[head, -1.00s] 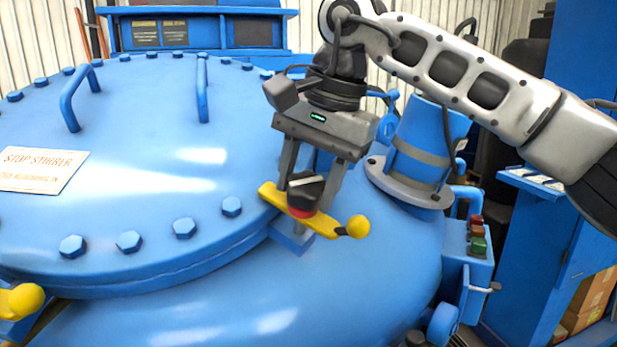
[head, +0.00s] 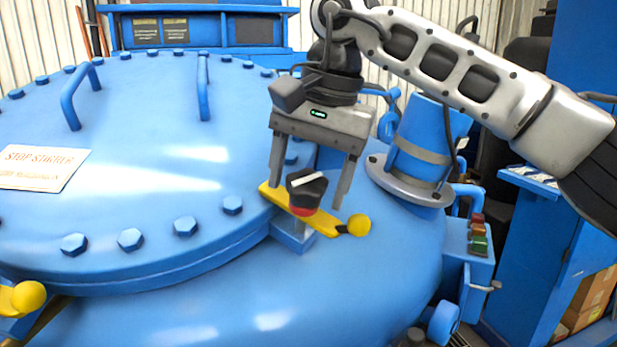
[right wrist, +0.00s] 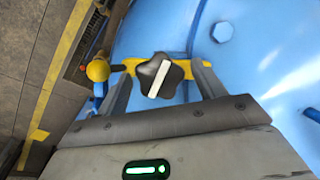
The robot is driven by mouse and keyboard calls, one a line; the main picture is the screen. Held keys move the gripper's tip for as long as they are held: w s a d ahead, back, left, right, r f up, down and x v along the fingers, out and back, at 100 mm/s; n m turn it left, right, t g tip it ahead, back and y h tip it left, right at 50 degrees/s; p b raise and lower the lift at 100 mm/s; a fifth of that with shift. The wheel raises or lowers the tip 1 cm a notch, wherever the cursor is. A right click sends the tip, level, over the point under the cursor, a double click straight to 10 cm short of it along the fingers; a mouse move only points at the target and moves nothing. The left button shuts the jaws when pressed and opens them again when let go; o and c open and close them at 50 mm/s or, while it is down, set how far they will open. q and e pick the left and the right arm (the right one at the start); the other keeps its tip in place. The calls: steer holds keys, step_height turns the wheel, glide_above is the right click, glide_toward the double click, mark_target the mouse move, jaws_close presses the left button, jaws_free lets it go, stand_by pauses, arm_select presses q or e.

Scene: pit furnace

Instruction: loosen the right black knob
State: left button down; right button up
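The right black knob (head: 308,190) has a white stripe on top and a red ring beneath. It sits on a yellow clamp bar (head: 268,192) with a yellow ball end, at the lid's edge. My right gripper (head: 305,197) is above it and open, one finger on each side of the knob. In the right wrist view the lobed knob (right wrist: 152,72) lies between the spread fingers (right wrist: 161,74), with gaps showing on both sides. My left gripper is not in view.
The blue domed lid (head: 140,160) carries bolts, handles and a warning sign (head: 42,167). Another yellow ball handle (head: 28,297) is at the lower left. A blue flanged pipe (head: 420,150) and a button box (head: 478,240) stand to the right.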

stand_by(0.4)
steer(key=v, duration=1.6)
steer(key=shift+d+f, duration=0.1)
